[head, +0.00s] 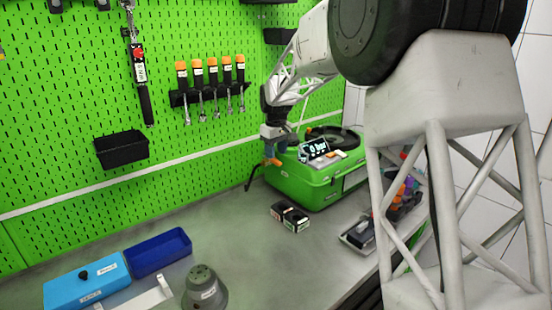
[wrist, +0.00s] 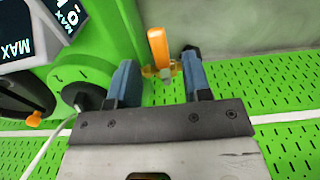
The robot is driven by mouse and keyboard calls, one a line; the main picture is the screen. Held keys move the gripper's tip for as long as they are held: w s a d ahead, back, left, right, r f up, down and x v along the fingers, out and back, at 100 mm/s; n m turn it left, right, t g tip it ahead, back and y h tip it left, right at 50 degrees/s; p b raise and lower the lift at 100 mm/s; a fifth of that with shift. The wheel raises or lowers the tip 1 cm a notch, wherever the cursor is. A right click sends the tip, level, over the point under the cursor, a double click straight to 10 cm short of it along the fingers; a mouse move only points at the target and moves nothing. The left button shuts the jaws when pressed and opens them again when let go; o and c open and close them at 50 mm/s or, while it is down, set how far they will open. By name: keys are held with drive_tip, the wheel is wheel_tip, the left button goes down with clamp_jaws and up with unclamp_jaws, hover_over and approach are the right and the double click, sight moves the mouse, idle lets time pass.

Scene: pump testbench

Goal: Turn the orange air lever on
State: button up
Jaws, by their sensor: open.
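The orange air lever (wrist: 158,47) shows in the wrist view, on a small brass-coloured fitting. It lies between the blue-grey fingertips of my gripper (wrist: 160,62), and a gap shows on both sides. My gripper is open and holds nothing. In the head view my gripper (head: 275,138) is at the left side of the green pump testbench (head: 310,187), with the orange lever (head: 272,161) just below its fingers. The testbench body (wrist: 75,72) also fills the left of the wrist view. I cannot tell whether a finger touches the lever.
A small display (head: 315,149) stands on the testbench. A small black box (head: 289,216) is in front of it. A green pegboard (head: 70,150) is behind, with a row of orange-handled tools (head: 212,78). A blue bin (head: 160,252) is at the left; the middle worktop is clear.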

drive_tip(key=shift+f, duration=1.45)
drive_tip(key=shift+c, duration=0.2)
clamp_jaws()
